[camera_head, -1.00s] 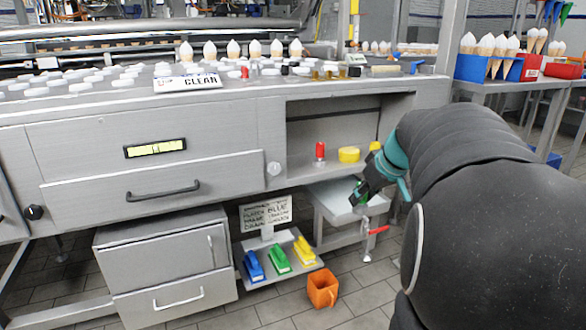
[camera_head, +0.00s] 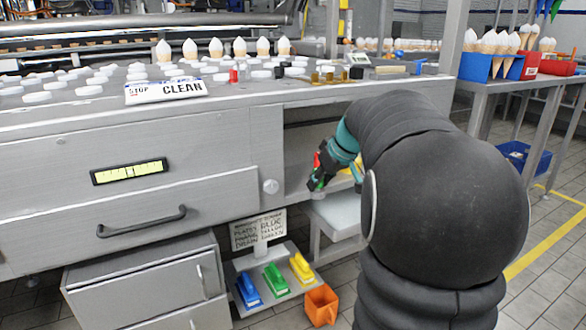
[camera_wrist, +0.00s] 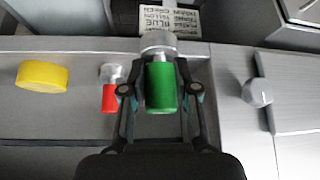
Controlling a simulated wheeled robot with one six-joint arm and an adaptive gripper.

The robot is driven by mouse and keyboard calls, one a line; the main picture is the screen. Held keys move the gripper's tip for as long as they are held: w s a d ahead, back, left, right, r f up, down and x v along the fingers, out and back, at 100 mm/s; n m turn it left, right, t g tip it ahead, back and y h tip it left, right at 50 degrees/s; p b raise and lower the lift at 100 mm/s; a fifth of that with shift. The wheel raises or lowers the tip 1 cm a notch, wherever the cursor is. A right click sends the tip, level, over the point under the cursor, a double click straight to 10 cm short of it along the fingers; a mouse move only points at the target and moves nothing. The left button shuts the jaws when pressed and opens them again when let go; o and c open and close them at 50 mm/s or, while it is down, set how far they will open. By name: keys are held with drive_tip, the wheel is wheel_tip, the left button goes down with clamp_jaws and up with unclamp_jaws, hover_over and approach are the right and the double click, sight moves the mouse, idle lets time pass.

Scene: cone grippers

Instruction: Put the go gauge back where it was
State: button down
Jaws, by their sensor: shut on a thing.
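The go gauge is not labelled in view; the green-handled gauge (camera_wrist: 161,87) with a silver end is between my fingers in the wrist view. My gripper (camera_wrist: 160,72) is shut on it. In the head view my gripper (camera_head: 320,177) is at the left part of the open compartment's front, partly covering what is there. A smaller red-handled gauge (camera_wrist: 109,97) with a silver end stands close beside the green one in the wrist view, apart from it. I cannot tell whether the green gauge touches the shelf (camera_wrist: 60,125).
A yellow disc (camera_wrist: 42,76) lies on the shelf past the red gauge. A round knob (camera_wrist: 257,92) is on the panel at the other side. Below are a grey side table (camera_head: 340,215), a sign (camera_head: 258,231), coloured brushes (camera_head: 275,278) and an orange jug (camera_head: 321,305).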

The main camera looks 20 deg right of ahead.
drive_tip(key=w, duration=0.3)
drive_tip(key=w+a, duration=0.1)
drive_tip(key=w, duration=0.2)
drive_tip(key=w+a+p, duration=0.1)
drive_tip(key=w, duration=0.3)
drive_tip(key=shift+a, duration=0.1)
drive_tip(key=shift+w+f, duration=0.2)
drive_tip(key=shift+w, duration=0.15)
drive_tip(key=shift+s+f, duration=0.1)
drive_tip(key=shift+f, duration=0.1)
drive_tip(key=c, duration=0.9)
unclamp_jaws()
drive_tip(key=shift+o, duration=0.2)
